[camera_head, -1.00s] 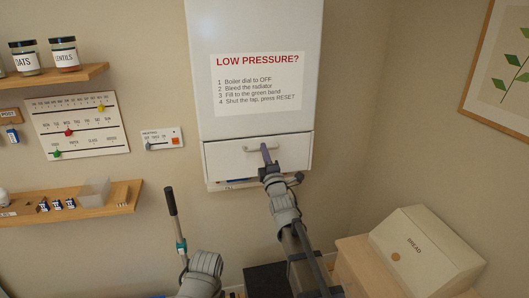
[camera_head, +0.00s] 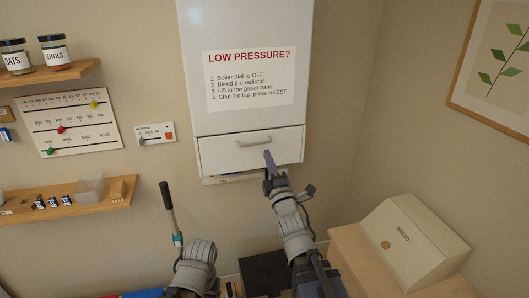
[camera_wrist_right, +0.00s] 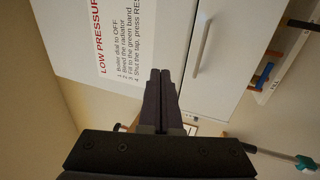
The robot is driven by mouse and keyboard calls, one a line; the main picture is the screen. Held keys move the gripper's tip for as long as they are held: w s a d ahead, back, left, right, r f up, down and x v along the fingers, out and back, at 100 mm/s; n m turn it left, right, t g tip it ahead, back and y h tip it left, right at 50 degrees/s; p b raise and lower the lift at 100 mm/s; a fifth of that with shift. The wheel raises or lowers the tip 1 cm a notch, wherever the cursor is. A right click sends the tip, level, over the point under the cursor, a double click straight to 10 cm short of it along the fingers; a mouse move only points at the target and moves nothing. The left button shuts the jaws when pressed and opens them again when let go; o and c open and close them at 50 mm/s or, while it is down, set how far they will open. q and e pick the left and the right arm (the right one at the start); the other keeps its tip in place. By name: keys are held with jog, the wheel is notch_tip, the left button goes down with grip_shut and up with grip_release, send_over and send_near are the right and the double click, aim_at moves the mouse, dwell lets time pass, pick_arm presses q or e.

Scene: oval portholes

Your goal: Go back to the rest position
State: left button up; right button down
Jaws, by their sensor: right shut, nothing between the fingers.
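My right gripper (camera_head: 267,153) is shut and empty, with its purple fingers pressed together in front of the cabinet's lower flap. In the right wrist view its fingertips (camera_wrist_right: 160,72) point at the white front, to the left of the pale bar handle (camera_wrist_right: 202,48) and apart from it in the picture. In the head view the handle (camera_head: 253,142) sits just above and left of the fingertips. The flap (camera_head: 225,158) looks closed. My left arm (camera_head: 195,265) shows at the bottom, but its gripper fingers do not show.
A black-handled rod with a teal part (camera_head: 169,207) stands beside my left arm. Shelves with jars (camera_head: 55,51) and a clear bin (camera_head: 90,187) are on the left wall. A bread box (camera_head: 412,243) stands at the right. The wall between cabinet and bread box is bare.

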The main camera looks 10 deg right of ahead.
jog(key=s+a+f+m+g+b, duration=0.1)
jog(key=a+f+m+g, duration=0.2)
jog(key=f, duration=0.4)
jog(key=s+a+f+m+g+h+b, duration=0.15)
jog(key=f+g, duration=0.25)
jog(key=f, duration=0.4)
jog(key=s+a+f+m+g+y, duration=0.1)
jog(key=a+f+m+g, duration=0.25)
jog(key=f, duration=0.35)
jog(key=s+a+f+m+g+h+b, duration=0.1)
jog(key=s+f+g, duration=0.4)
jog(key=s, duration=0.5)
jog(key=s+a+f+m+g+h+b, duration=0.1)
jog(key=s+f+m+g, duration=0.4)
jog(key=s, duration=0.6)
jog(key=shift+a+f+m+g+b, duration=0.4)
jog(key=shift+a+f+g, duration=0.25)
jog(key=shift+a+f, duration=0.25)
